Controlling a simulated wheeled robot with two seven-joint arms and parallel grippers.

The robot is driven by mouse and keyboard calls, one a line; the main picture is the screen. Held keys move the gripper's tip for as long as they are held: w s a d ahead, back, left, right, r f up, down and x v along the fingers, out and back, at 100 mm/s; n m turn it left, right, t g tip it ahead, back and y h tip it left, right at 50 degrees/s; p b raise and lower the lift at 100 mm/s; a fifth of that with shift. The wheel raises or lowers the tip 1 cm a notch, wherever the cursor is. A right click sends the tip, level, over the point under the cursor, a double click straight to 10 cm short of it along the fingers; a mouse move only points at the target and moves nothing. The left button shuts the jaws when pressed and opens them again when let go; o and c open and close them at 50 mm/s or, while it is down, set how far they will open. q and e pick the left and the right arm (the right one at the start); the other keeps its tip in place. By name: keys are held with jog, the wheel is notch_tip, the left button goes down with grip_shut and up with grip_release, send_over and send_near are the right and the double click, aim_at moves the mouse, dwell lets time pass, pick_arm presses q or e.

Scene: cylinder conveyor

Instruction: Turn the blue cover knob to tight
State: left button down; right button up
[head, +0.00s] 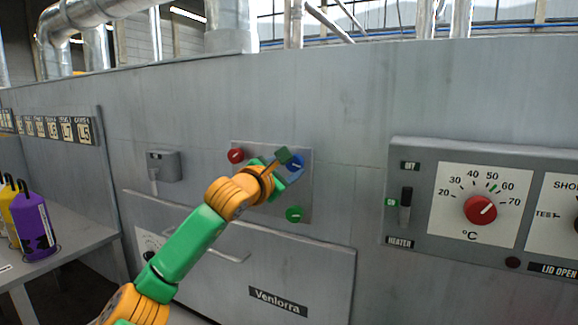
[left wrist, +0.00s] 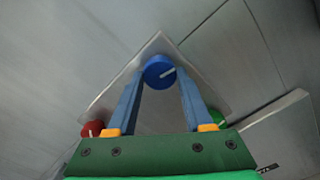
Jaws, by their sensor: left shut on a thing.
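The blue cover knob (head: 297,161) sits at the upper right of a small metal plate on the grey machine wall, partly hidden by my left gripper. The tight and loose positions are not readable. My right gripper is not in view.
The plate (head: 262,149) also bears a red knob (head: 235,155) and a green knob (head: 294,214). A drawer-like panel with a handle (head: 222,252) lies below. A heater panel with a red dial (head: 480,209) stands out at right. A table with a purple container (head: 34,225) is at left.

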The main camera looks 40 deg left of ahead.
pick_arm(q)
jog(key=m, duration=0.3)
jog(key=shift+r+m+p, duration=0.15)
jog(key=shift+m+p, duration=0.15)
jog(key=m, duration=0.3)
jog(key=shift+m+p, duration=0.3)
jog(key=shift+p, duration=0.1)
jog(key=m+p, duration=0.1)
jog(key=m, duration=0.5)
jog(key=shift+r, duration=0.15)
jog(key=shift+c, duration=2.2)
grip_release()
jog(key=shift+a, duration=0.1)
jog(key=shift+o, duration=0.7)
